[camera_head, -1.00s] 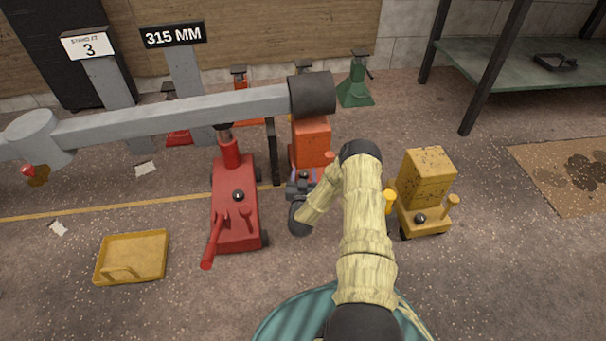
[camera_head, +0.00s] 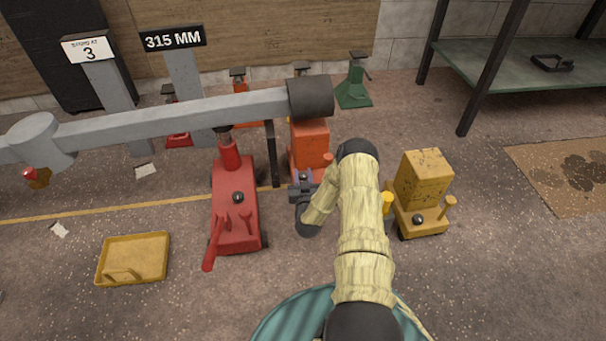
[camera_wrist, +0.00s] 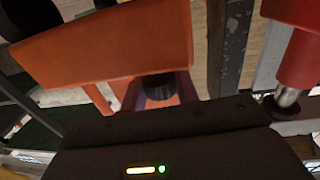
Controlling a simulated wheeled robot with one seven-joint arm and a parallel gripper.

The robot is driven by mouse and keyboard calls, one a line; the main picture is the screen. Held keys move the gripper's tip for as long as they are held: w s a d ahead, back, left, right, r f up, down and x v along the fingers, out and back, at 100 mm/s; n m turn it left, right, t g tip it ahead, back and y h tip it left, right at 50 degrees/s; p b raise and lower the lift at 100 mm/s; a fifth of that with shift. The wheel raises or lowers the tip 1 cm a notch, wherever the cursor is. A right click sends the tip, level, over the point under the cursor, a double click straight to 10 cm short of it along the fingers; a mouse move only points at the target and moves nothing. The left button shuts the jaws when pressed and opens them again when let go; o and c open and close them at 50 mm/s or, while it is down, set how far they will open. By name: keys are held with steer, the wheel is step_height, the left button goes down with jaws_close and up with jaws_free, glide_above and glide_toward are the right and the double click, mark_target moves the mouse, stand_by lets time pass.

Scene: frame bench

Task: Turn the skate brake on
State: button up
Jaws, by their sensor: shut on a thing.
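A small orange skate (camera_head: 310,140) with a tall orange block stands under the end of the grey beam, behind my gripper. A black knob (camera_head: 304,177) shows low on its near side, and a short red-orange post (camera_head: 328,159) stands to the right. My gripper (camera_head: 303,190) is at the skate's near end, shut on a small part there; the jaws and that part are mostly hidden. In the wrist view the orange block (camera_wrist: 110,45) hangs over a black knob (camera_wrist: 158,88) between purplish edges, beyond the dark gripper body.
A red floor jack (camera_head: 236,205) stands left of my gripper, under the grey beam (camera_head: 180,115). A yellow skate (camera_head: 424,185) stands close to the right of my arm. A yellow tray (camera_head: 152,245) lies at the left. Bare floor shows in front of the jack.

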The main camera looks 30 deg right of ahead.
steer(key=n+t+y+p, duration=0.1)
steer(key=n+y+p, duration=0.1)
steer(key=y, duration=0.3)
steer(key=shift+r+n, duration=0.15)
steer(key=shift+n, duration=0.45)
steer(key=n+y, duration=0.2)
steer(key=y, duration=0.1)
steer(key=n+y, duration=0.2)
steer(key=y, duration=0.1)
steer(key=shift+a+p, duration=0.1)
steer(key=shift+p, duration=0.25)
steer(key=shift+n+y, duration=0.3)
steer(key=shift+y, duration=0.2)
steer(key=o, duration=1)
steer(key=shift+h, duration=0.3)
